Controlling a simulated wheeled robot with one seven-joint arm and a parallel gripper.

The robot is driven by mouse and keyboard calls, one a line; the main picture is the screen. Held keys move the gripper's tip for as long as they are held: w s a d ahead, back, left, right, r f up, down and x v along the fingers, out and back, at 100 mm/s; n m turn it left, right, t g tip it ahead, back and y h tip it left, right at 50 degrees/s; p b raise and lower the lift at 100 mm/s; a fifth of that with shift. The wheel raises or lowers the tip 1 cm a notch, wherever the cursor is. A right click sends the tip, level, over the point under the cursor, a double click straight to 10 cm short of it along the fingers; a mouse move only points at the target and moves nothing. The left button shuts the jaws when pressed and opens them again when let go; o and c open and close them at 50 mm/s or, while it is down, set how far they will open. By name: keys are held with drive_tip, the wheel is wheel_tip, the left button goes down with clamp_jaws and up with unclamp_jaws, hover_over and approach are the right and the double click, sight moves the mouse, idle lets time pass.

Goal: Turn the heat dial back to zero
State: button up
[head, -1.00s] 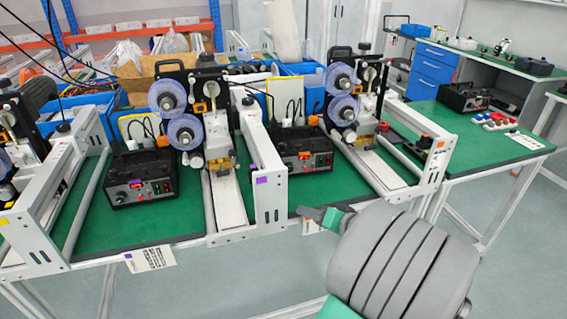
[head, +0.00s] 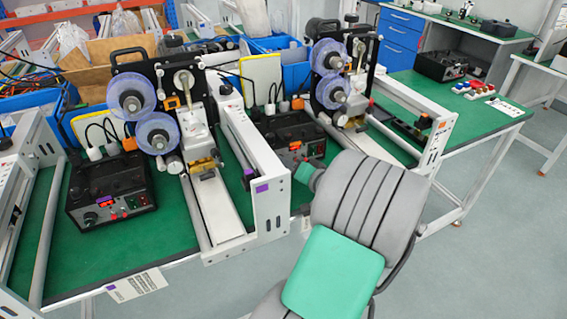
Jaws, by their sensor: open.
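A black control box (head: 110,192) with a red display stands on the green bench at left. A small round dial (head: 90,218) is at the left of its front face; its setting is too small to read. A second similar black box (head: 292,138) with a red display stands farther right, its lower right part close behind my arm in the picture. My gripper (head: 306,173) is open, small in the picture at the end of my grey and green arm, just below the second box. It looks empty; contact with the box cannot be told. The fingers are partly hidden.
White rail frames (head: 255,165) stand between the two boxes and at the right (head: 425,140). Machines with blue-violet reels (head: 132,95) rise behind the boxes. A paper label (head: 137,286) hangs at the bench's front edge. Open floor lies in front.

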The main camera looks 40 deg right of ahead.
drive_tip(key=shift+w+f, duration=0.2)
drive_tip(key=shift+w, duration=0.45)
drive_tip(key=shift+c, duration=0.5)
clamp_jaws()
